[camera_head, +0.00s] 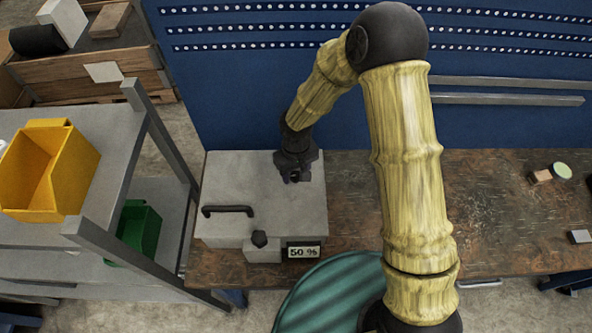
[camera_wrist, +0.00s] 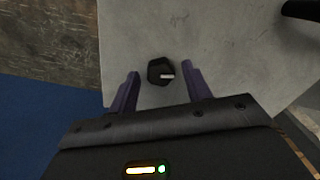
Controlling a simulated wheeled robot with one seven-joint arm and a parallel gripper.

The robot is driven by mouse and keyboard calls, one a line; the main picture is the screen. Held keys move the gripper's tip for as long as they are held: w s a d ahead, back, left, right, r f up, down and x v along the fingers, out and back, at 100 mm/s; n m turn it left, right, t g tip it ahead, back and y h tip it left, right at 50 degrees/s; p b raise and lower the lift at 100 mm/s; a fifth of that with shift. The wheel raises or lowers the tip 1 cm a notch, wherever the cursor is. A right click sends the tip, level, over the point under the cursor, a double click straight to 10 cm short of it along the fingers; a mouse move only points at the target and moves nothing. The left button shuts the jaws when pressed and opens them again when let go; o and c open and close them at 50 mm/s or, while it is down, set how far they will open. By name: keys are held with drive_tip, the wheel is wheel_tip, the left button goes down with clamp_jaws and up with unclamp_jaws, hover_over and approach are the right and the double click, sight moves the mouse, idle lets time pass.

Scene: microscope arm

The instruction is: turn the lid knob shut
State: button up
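A pale grey box (camera_head: 235,178) with a flat lid stands on the workbench. A dark six-sided knob (camera_wrist: 157,71) with a short white mark sits on its lid in the wrist view; the mark points right in that picture. My gripper (camera_head: 295,178) is over the back right part of the lid in the head view and hides this knob there. In the wrist view my gripper (camera_wrist: 161,78) is open, one purple finger on each side of the knob, with a gap on both sides. Whether the fingertips are down at knob height is hard to tell.
The lid has a black bar handle (camera_head: 228,210), left of my gripper. A grey shelf (camera_head: 100,235) with a yellow bin (camera_head: 45,172) stands left. The wooden bench (camera_head: 500,215) is mostly clear right.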

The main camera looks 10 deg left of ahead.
drive_tip(key=c, duration=0.8)
drive_tip(key=shift+n, duration=0.4)
drive_tip(key=n, duration=0.3)
drive_tip(key=shift+b, duration=0.3)
drive_tip(key=n, duration=0.4)
drive_tip(key=shift+a, duration=0.1)
drive_tip(key=n, duration=0.3)
drive_tip(key=shift+n, duration=0.3)
drive_tip(key=shift+n+p, duration=0.6)
drive_tip(key=shift+n, duration=1.6)
